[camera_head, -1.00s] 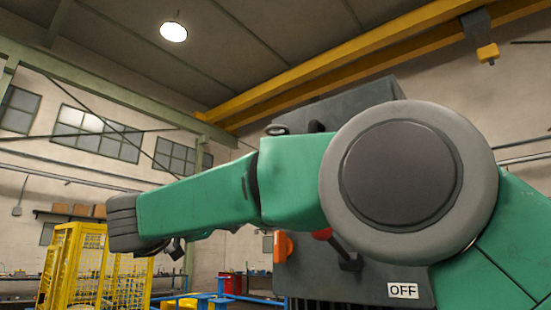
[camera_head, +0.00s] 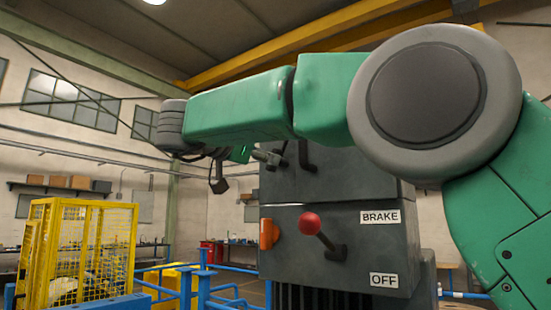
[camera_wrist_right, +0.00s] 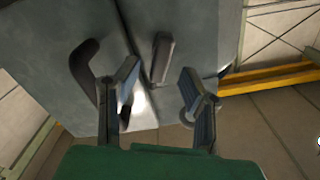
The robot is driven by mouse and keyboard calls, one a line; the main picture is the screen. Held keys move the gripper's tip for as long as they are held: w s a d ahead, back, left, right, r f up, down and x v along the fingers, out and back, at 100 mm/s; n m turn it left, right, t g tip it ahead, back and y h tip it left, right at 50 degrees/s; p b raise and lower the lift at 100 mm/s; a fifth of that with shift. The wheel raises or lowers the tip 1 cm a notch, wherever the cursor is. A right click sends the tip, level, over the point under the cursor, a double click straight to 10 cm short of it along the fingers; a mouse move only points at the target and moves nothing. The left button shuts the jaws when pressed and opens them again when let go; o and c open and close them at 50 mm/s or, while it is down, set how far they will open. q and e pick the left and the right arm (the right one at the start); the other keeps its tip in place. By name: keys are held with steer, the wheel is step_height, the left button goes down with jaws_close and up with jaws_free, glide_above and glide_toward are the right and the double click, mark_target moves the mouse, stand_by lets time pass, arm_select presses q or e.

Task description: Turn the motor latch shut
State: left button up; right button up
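The dark grey motor housing (camera_head: 335,180) stands right of centre in the head view, partly behind my right arm. In the right wrist view a straight grey bar (camera_wrist_right: 162,58), apparently the latch, sits beside a seam on the housing face. A dark bent handle (camera_wrist_right: 84,70) is to its left; a similar one shows in the head view (camera_head: 307,157). My right gripper (camera_wrist_right: 160,90) is open and empty, its fingertips apart with the bar ahead between them. Contact cannot be told. In the head view the gripper (camera_head: 268,157) is small beside the housing. My left gripper is not in view.
A red-knobbed lever (camera_head: 322,235) projects from the housing below, between an orange part (camera_head: 268,233) and the BRAKE (camera_head: 381,217) and OFF (camera_head: 384,281) labels. A yellow mesh cage (camera_head: 85,250) and blue railings (camera_head: 203,285) stand to the left.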

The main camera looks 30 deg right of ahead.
mark_target(275, 171)
steer(key=shift+p+x, duration=0.3)
steer(key=shift+x, duration=2)
steer(key=shift+d, duration=0.15)
steer(key=shift+c, duration=0.4)
steer(key=shift+d+f, duration=0.1)
steer(key=c, duration=0.7)
steer(key=shift+w+a+f, duration=0.15)
steer(key=shift+w+a, duration=0.05)
steer(key=shift+a, duration=0.1)
jaws_close()
